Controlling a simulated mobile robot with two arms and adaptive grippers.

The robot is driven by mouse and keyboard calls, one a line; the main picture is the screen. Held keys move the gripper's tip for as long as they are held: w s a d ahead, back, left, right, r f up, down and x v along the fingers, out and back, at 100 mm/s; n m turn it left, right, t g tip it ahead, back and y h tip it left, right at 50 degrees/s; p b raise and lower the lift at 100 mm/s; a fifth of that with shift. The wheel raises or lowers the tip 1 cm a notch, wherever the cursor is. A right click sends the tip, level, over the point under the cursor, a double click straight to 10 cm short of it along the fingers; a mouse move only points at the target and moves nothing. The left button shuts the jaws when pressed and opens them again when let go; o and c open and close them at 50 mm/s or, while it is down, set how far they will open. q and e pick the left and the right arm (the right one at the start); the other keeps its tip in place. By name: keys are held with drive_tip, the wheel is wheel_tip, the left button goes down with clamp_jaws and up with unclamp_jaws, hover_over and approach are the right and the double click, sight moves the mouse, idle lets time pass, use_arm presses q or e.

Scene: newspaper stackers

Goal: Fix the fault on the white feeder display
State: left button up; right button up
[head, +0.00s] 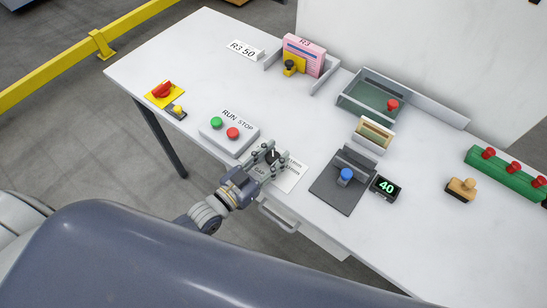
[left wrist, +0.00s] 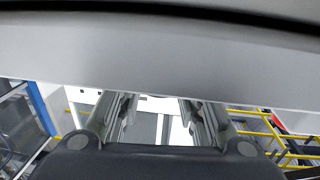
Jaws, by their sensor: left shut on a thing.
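My left gripper (head: 268,155) is over the front edge of the white table, shut on a small dark thing, mostly hidden between its fingers. A printed white card (head: 291,177) lies beside it, partly covered. A small black display (head: 385,188) with green digits reads 40. It stands right of a dark grey plate (head: 333,196) bearing a blue knob (head: 346,175). A white box (head: 229,138) marked RUN STOP has a green button (head: 216,122) and a red button (head: 233,133). In the left wrist view the fingers (left wrist: 160,112) show, but not clearly what they hold. My right gripper is not in view.
A sign (head: 243,49) reads R3 50. Behind are a pink R3 packet (head: 303,56) and a green-walled tray (head: 372,97) with a red knob. A green bar (head: 505,176) with red knobs is at right. A drawer handle (head: 278,218) sits below the front edge.

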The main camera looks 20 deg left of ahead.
use_arm(q)
drive_tip(key=m+h+b, duration=0.1)
drive_tip(key=m+g+h+b, duration=0.1)
drive_tip(key=shift+f+g+h, duration=0.25)
drive_tip(key=shift+g+h, duration=0.05)
drive_tip(key=shift+h, duration=0.1)
drive_tip(key=shift+r+m+g+h+b, duration=0.15)
drive_tip(key=shift+m+g+h+b, duration=0.45)
drive_tip(key=shift+h+b, duration=0.1)
drive_tip(key=o, duration=1)
drive_tip(key=shift+r, duration=0.1)
drive_tip(key=shift+s+a, duration=0.1)
drive_tip(key=v, duration=1.2)
